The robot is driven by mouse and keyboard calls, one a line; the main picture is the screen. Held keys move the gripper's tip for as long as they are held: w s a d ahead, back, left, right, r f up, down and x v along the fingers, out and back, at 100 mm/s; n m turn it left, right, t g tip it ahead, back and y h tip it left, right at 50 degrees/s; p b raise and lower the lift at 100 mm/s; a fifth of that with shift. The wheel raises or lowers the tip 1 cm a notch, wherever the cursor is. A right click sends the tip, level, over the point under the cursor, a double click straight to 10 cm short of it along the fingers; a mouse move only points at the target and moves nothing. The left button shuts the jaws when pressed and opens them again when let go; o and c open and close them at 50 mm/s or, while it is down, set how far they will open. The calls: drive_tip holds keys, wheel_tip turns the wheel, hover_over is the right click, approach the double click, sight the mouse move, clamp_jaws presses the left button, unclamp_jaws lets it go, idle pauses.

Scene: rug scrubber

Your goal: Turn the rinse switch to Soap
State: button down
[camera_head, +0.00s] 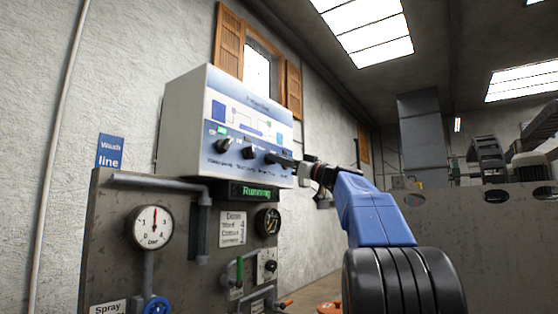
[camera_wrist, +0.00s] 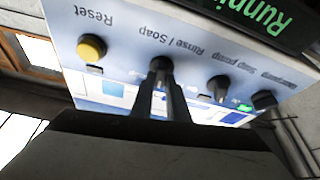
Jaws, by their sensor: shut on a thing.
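The rinse switch is a black knob (camera_wrist: 160,64) labelled "Rinse / Soap" on the control panel (camera_head: 252,99), and its lettering appears upside down in the wrist view. My gripper (camera_head: 274,158) reaches the panel's lower right from the right. In the wrist view, its two dark fingers (camera_wrist: 168,98) are shut on this knob. The fingers cover much of it, so I cannot tell which way it points. In the head view the knob is hidden behind the fingertips.
A green "Running" display (camera_head: 255,192) is below the panel. A pipe and gauge (camera_head: 151,227) stand lower left.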

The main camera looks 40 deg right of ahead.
drive_tip(key=shift+a+m+t+h, duration=0.1)
drive_tip(key=shift+m+t+h, duration=0.15)
drive_tip(key=shift+m+h, duration=1.2)
drive_tip(key=shift+d+m+t+h, duration=0.15)
drive_tip(key=shift+m+h, duration=0.35)
drive_tip(key=shift+m, duration=1.85)
drive_tip(key=shift+a+m+t+h, duration=0.25)
drive_tip(key=shift+m+h, duration=0.7)
drive_tip(key=shift+m, duration=0.95)
drive_tip(key=shift+d+m, duration=0.1)
drive_tip(key=shift+m, duration=0.2)
drive_tip(key=c, duration=1.7)
unclamp_jaws()
drive_tip(key=v, duration=1.7)
drive_tip(key=shift+s, duration=0.25)
